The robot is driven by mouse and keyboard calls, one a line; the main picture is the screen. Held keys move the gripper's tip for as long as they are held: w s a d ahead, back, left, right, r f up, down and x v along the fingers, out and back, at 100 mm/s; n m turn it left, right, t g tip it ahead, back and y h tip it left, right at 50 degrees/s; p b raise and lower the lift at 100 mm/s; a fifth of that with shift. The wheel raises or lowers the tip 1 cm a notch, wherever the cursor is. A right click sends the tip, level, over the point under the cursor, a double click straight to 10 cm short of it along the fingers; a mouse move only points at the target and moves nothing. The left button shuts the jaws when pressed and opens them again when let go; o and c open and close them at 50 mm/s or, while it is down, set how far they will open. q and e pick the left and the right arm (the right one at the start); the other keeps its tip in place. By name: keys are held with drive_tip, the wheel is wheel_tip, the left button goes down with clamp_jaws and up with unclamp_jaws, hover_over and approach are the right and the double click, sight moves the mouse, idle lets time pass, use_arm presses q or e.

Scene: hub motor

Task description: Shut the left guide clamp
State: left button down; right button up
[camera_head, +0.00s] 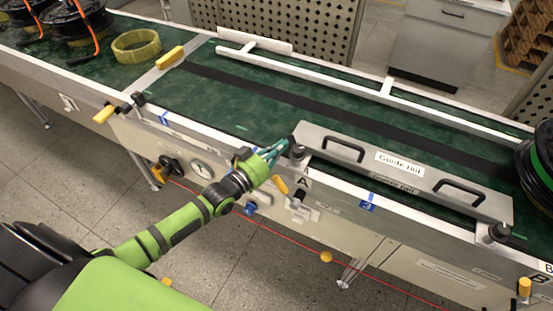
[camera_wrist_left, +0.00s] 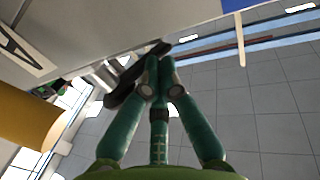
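The left guide clamp (camera_head: 298,153) is a dark round knob on a grey post at the left end of the guide rail (camera_head: 400,165), near the letter A. A yellow handle (camera_head: 280,184) sits just below it and also shows large in the left wrist view (camera_wrist_left: 28,118). My left gripper (camera_head: 280,148) is right beside the clamp, on its left. In the left wrist view its green fingers (camera_wrist_left: 162,85) come together at the tips, close to a dark lever-like part (camera_wrist_left: 125,88). I cannot tell whether they touch it. My right gripper is out of view.
The green conveyor (camera_head: 220,105) runs behind the clamp. A second clamp (camera_head: 494,233) stands at the rail's right end. A black spool (camera_head: 542,165) is at the far right, and a yellow ring (camera_head: 136,46) lies at upper left. The floor in front is open.

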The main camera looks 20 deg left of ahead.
use_arm(q)
drive_tip(key=shift+w, duration=0.45)
drive_tip(key=shift+w+d+r, duration=0.1)
drive_tip(key=shift+w+d, duration=0.1)
drive_tip(key=shift+w, duration=0.15)
idle(0.4)
drive_tip(key=shift+s+a, duration=0.1)
drive_tip(key=shift+s, duration=0.15)
drive_tip(key=v, duration=1.1)
drive_tip(key=shift+s, duration=0.25)
